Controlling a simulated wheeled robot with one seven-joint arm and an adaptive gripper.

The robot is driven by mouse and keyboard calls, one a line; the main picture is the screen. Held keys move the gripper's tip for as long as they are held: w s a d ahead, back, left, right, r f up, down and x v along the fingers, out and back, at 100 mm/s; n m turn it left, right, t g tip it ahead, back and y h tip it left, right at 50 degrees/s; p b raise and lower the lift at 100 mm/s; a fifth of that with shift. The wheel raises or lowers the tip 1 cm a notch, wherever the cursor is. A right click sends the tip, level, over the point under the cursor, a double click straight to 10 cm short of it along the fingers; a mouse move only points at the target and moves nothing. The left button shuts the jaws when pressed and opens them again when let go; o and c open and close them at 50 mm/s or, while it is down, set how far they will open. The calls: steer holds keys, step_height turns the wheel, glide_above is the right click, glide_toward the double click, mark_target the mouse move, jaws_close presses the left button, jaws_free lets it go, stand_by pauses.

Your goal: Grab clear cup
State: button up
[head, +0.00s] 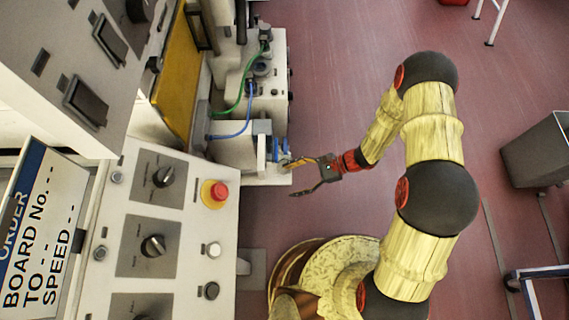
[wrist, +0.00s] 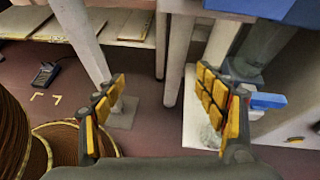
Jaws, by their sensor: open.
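My gripper (head: 292,179) is open, with its two fingers spread apart at the edge of a white machine ledge (head: 262,181). In the wrist view my gripper (wrist: 160,98) shows yellow-padded fingers with nothing between them. A clear, glassy shape that looks like the clear cup (wrist: 206,134) stands on the white ledge, partly hidden behind the right finger. It is outside the gap between the fingers. In the head view I cannot make out the cup clearly; the upper finger overlaps that part of the ledge.
A blue-handled fitting (wrist: 266,101) sits close to the right finger. The control panel (head: 150,235) with a red button (head: 214,193) stands left. White posts (wrist: 172,60) rise beyond the fingers. A grey bin (head: 535,150) stands at right; open floor (head: 335,90) lies between.

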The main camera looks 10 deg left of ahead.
step_height(320, 180, down, 8)
steer(key=w+a+m+t+y, duration=0.2)
steer(key=m+t, duration=0.1)
steer(key=m, duration=0.1)
steer(key=m+t+h+b, duration=0.2)
steer(key=m+t+b, duration=0.1)
steer(key=m+t, duration=0.4)
glide_above(284, 162)
steer(key=s, duration=0.2)
steer(key=shift+n+t, duration=0.3)
steer(key=f, duration=1.1)
steer(key=shift+s+d+f, duration=0.2)
steer(key=shift+d+f, duration=0.05)
steer(key=shift+d, duration=0.1)
steer(key=shift+c, duration=0.5)
steer(key=c, duration=1.3)
steer(key=shift+r, duration=0.15)
